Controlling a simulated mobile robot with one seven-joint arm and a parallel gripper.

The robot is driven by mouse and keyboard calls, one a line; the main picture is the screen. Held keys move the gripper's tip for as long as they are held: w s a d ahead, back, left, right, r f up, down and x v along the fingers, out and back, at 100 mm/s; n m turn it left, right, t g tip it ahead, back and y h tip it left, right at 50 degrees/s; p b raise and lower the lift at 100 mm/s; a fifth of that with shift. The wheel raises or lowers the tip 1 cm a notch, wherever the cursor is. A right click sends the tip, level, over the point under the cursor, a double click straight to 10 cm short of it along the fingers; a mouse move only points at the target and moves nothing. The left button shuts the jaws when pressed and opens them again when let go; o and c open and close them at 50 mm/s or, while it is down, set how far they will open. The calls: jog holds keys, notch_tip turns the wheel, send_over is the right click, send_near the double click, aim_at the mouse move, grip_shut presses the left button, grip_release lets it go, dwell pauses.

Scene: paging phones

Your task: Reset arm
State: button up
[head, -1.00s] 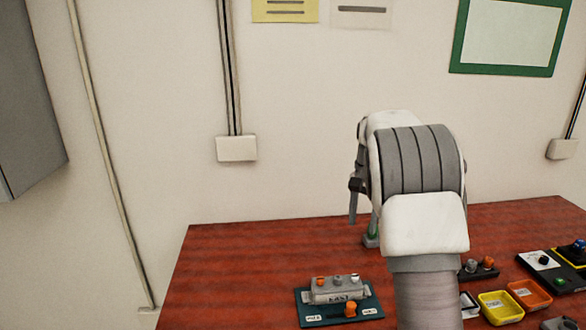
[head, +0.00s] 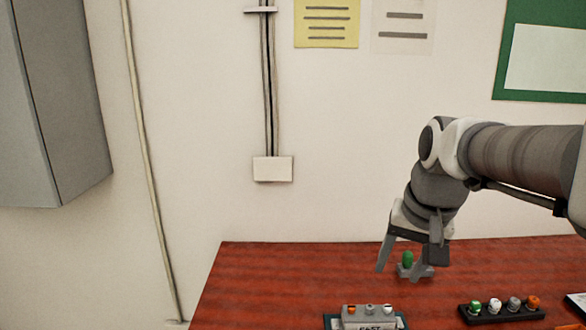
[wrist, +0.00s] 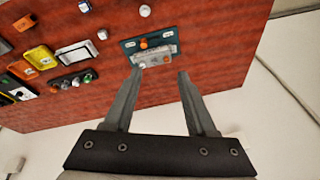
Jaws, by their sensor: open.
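My gripper (head: 403,268) hangs from my arm above the far part of the red-brown table (head: 290,270), fingers pointing down. Its two fingers are spread with nothing between them, as the wrist view (wrist: 158,75) also shows. A green knob (head: 407,258) on a small grey base shows behind and between the fingers in the head view; I cannot tell whether they touch it.
A black strip with several coloured knobs (head: 502,309) lies to the right. Yellow (wrist: 41,57) and orange (wrist: 22,69) trays show in the wrist view. A wall (head: 340,200) with a conduit box (head: 272,169) rises behind the table. The table's left part is clear.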

jog(key=s+a+f+n+t, duration=0.1)
jog(key=s+f+n, duration=0.1)
jog(key=s, duration=0.4)
jog(key=s+a+f+n+t, duration=0.1)
jog(key=s+a+f, duration=0.1)
jog(key=s, duration=0.5)
jog(key=shift+s+n, duration=0.15)
jog(key=shift+n, duration=0.25)
